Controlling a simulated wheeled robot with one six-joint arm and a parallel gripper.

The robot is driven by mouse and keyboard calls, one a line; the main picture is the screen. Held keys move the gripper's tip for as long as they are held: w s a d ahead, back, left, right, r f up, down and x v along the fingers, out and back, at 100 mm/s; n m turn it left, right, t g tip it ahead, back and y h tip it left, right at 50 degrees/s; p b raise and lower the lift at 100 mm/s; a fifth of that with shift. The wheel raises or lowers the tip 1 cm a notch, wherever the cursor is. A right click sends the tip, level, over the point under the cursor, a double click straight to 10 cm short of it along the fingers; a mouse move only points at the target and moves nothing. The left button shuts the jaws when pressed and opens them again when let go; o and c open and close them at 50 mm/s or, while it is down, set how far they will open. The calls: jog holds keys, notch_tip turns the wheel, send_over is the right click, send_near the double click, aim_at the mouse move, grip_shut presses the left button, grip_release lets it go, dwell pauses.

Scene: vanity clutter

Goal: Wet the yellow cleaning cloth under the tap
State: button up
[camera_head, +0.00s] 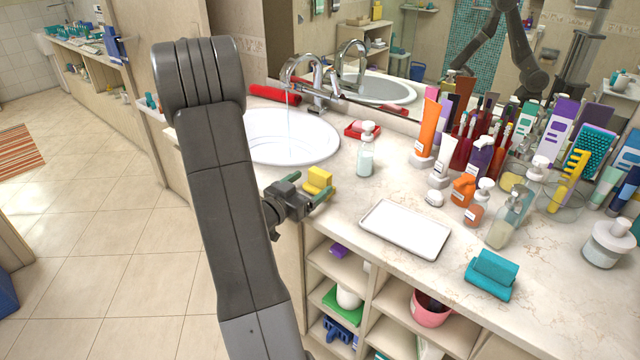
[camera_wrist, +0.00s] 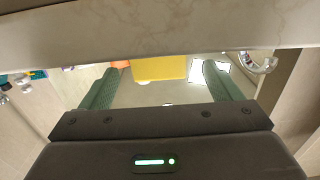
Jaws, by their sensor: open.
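The yellow cleaning cloth (camera_head: 319,179) is a small folded block at the counter's front edge, right of and in front of the sink. It also shows in the wrist view (camera_wrist: 158,68), between the two green fingers. My gripper (camera_head: 309,187) is open, its fingers reaching toward the cloth, one on each side. I cannot tell whether they touch it. The chrome tap (camera_head: 303,72) arches over the white sink basin (camera_head: 300,150), and a thin stream of water (camera_head: 289,112) falls from it. My arm hides the basin's left part.
A soap bottle (camera_head: 366,150) and a red dish (camera_head: 361,130) stand right of the basin. A white tray (camera_head: 406,229) and a teal cloth-like item (camera_head: 491,274) lie along the front. Several tubes and bottles crowd the right. Open shelves (camera_head: 340,262) are below the counter edge.

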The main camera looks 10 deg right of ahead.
aim_at(317, 178)
jog(key=p+x, duration=0.1)
jog(key=x, duration=0.4)
jog(key=shift+s+r, duration=0.1)
jog(key=shift+s, duration=0.05)
jog(key=c, duration=1.2)
jog(key=shift+o, duration=0.2)
jog(key=shift+r, duration=0.1)
